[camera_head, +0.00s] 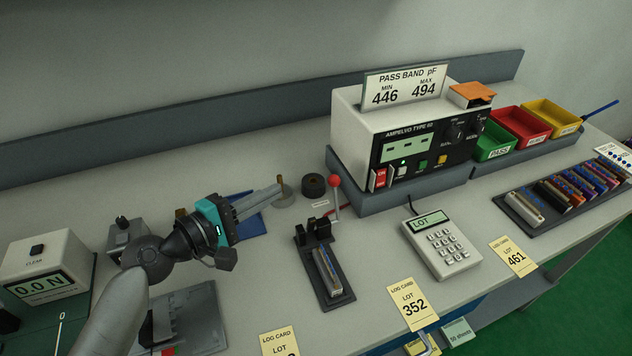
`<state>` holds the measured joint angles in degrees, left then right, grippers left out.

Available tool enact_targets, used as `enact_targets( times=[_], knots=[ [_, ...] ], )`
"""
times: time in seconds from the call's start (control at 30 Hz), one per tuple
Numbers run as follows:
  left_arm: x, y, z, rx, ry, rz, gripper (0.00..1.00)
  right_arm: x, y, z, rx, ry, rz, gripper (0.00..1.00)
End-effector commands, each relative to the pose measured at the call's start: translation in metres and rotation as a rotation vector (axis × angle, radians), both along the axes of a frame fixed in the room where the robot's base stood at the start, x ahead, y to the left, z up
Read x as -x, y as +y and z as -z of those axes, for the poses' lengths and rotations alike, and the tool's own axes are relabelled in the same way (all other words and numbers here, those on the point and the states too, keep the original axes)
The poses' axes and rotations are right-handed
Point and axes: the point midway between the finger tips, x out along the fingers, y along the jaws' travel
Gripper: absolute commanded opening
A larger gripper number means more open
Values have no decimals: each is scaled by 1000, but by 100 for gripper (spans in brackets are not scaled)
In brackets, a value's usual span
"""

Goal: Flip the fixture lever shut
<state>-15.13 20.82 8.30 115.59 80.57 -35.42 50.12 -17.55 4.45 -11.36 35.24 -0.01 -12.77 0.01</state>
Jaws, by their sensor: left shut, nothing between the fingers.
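The fixture (337,298) is a narrow black base on the bench, with black blocks at its far end and a ribbed grey part lying along it. Its lever shows as a thin rod with a red ball knob (335,181) on top, standing roughly upright at the far right of the base. My left gripper (279,188) has teal and dark parts and comes in from the left. Its fingers are shut and empty, to the left of the red knob and apart from it in the picture. My right gripper is not in view.
A black tape roll (313,185) sits between my fingertips and the knob. The white meter (352,120) stands behind right on a grey plinth. A keypad box (441,245) lies right of the fixture. A force display box (45,265) is at left.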

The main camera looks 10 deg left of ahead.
Motion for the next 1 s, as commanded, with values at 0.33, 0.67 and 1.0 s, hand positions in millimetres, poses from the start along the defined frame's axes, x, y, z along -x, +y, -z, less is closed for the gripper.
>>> enact_targets(
  times=[0.33, 0.67, 1.0],
  knots=[
    [-5, -3, 0, 0, -2, 1, 0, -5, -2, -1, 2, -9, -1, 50],
    [-45, -28, 5, 1, -3, 1, 0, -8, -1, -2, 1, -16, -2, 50],
    [-77, -60, 9, 1, 2, 3, 0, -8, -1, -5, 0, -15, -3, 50]
  ],
)
